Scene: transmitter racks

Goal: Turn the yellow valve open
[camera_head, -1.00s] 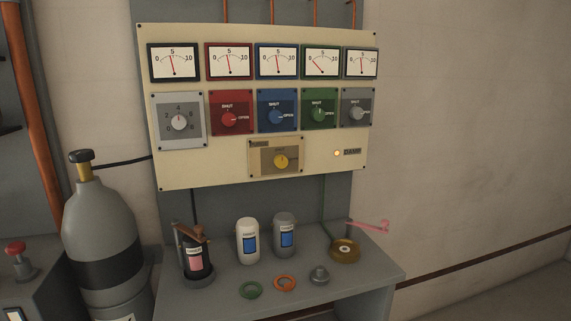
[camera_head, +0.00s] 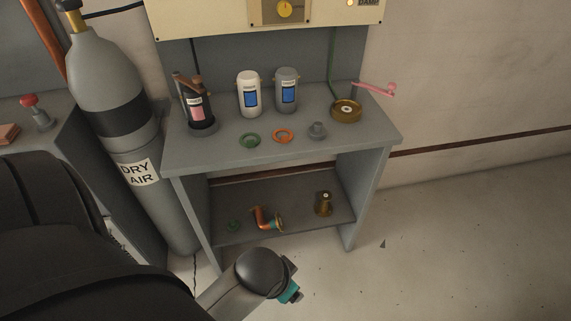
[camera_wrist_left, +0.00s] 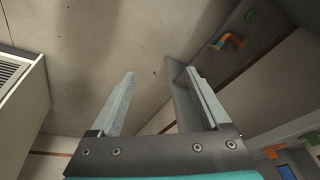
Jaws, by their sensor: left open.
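The yellow valve (camera_head: 284,9) is a round knob on a tan plate low on the cream panel (camera_head: 210,18). It is cut close by the top edge of the head view, and its plate lettering is out of view. My left gripper (camera_wrist_left: 161,72) is open and empty in the left wrist view, with two grey fingers spread over the floor and the bench leg. In the head view my left arm comes in at the bottom left, low in front of the bench and well below the valve; its fingers cannot be made out there. My right gripper is not in view.
The grey bench (camera_head: 370,140) holds a black canister (camera_head: 197,112), white bottle (camera_head: 248,92), grey bottle (camera_head: 286,90), rings and a brass disc (camera_head: 346,110). Its lower shelf holds a copper elbow (camera_head: 265,219). A gas cylinder (camera_head: 112,80) stands left.

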